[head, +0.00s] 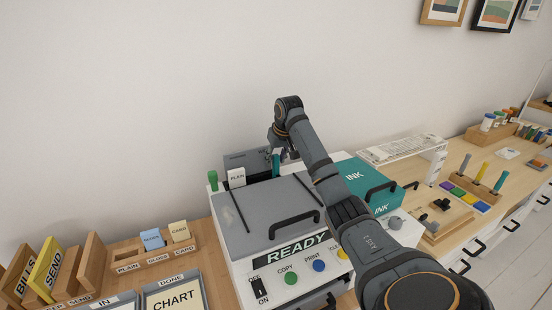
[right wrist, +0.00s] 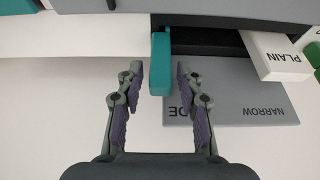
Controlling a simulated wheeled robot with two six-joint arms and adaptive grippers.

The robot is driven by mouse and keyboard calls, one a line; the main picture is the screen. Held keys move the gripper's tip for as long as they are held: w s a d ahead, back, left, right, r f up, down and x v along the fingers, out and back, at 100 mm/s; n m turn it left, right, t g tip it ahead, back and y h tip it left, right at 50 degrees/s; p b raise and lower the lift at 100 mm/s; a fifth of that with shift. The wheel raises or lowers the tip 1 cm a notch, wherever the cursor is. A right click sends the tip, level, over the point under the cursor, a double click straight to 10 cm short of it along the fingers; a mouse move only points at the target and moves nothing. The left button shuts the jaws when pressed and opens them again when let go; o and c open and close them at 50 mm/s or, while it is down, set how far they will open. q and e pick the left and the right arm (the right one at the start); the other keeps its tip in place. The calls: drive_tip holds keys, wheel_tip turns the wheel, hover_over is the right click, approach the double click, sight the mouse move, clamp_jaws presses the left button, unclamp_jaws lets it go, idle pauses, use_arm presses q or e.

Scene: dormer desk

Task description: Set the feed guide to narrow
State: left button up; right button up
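The feed guide, a teal upright tab (right wrist: 160,65), stands at the rear feed slot of the printer (head: 265,215). It also shows in the head view (head: 276,161), partly covered by my right gripper (head: 279,143). In the right wrist view my right gripper (right wrist: 160,72) is open, with one finger on each side of the tab and a small gap at both sides. A grey tray (right wrist: 240,92) carries an upside-down NARROW label and a partly hidden label ending in DE. The guide is at the DE end. My left gripper is out of view.
A white PLAIN block (right wrist: 275,56) stands in the slot beyond the NARROW end, with a green peg (head: 213,180) beside it. A teal INK box (head: 362,183) sits right of the printer. Card slots (head: 155,255) and upright folders (head: 45,270) are at the left.

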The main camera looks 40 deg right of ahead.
sight(257, 161)
clamp_jaws()
drive_tip(key=a+p, duration=0.2)
drive_tip(key=w+a+p, duration=0.1)
drive_tip(key=a+p, duration=0.1)
drive_tip(key=w+a+p, duration=0.1)
drive_tip(key=a+p, duration=0.1)
drive_tip(key=shift+a+r, duration=0.2)
drive_tip(key=shift+a, duration=0.1)
drive_tip(key=shift+w+f, duration=0.1)
drive_tip(key=shift+f, duration=0.05)
drive_tip(key=shift+o, duration=1.4)
unclamp_jaws()
drive_tip(key=v, duration=0.7)
